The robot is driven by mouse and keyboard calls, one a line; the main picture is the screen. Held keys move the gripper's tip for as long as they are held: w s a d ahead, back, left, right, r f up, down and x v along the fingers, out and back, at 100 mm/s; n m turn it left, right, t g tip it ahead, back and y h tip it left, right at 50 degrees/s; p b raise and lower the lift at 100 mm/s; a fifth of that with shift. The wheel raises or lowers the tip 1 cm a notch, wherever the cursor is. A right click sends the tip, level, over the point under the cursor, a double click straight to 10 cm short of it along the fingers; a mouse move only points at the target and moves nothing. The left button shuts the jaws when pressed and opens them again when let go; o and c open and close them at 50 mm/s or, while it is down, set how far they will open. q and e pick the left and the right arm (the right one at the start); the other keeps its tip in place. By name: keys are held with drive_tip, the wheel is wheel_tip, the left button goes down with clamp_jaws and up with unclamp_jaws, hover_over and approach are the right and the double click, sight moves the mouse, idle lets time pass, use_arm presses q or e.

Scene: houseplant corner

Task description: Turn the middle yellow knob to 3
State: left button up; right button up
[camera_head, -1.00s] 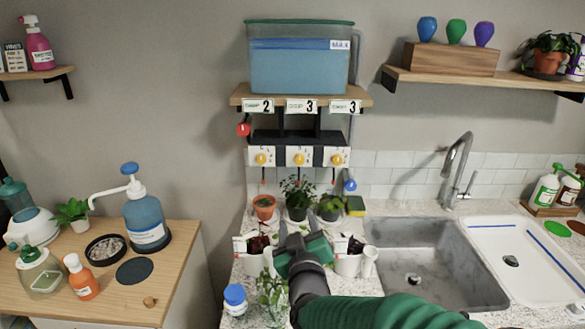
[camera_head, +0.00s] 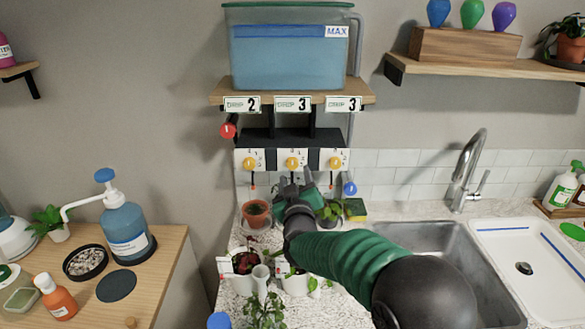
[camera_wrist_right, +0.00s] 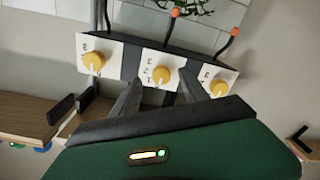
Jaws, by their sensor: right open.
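Three yellow knobs on white dial plates sit in a row on a black panel under the shelf. The middle yellow knob (camera_head: 292,163) also shows in the right wrist view (camera_wrist_right: 163,78), where the picture is roughly upside down. Its exact setting is too small to read. The sign above it (camera_head: 292,104) reads 3. My right gripper (camera_head: 296,180) is open and empty just below and in front of the middle knob. In the right wrist view its two fingers straddle the middle plate from the near side, apart from the knob as far as I can tell. My left gripper is out of view.
The left knob (camera_head: 249,163) and right knob (camera_head: 335,163) flank the middle one closely. A blue water tank (camera_head: 288,62) stands on the shelf above. Potted plants, including a terracotta pot (camera_head: 256,213), crowd the counter below. The sink (camera_head: 440,265) is at the right.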

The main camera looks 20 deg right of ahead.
sight(293, 166)
drive_tip(key=x, duration=0.4)
drive_tip(key=shift+s+d+r, duration=0.15)
drive_tip(key=shift+d+r, duration=0.05)
drive_tip(key=shift+d, duration=0.05)
drive_tip(key=shift+w+a, duration=0.3)
drive_tip(key=shift+a, duration=0.45)
drive_tip(key=shift+s+d, duration=0.1)
drive_tip(key=shift+d, duration=0.4)
drive_tip(key=c, duration=0.8)
clamp_jaws()
drive_tip(key=shift+a, duration=0.2)
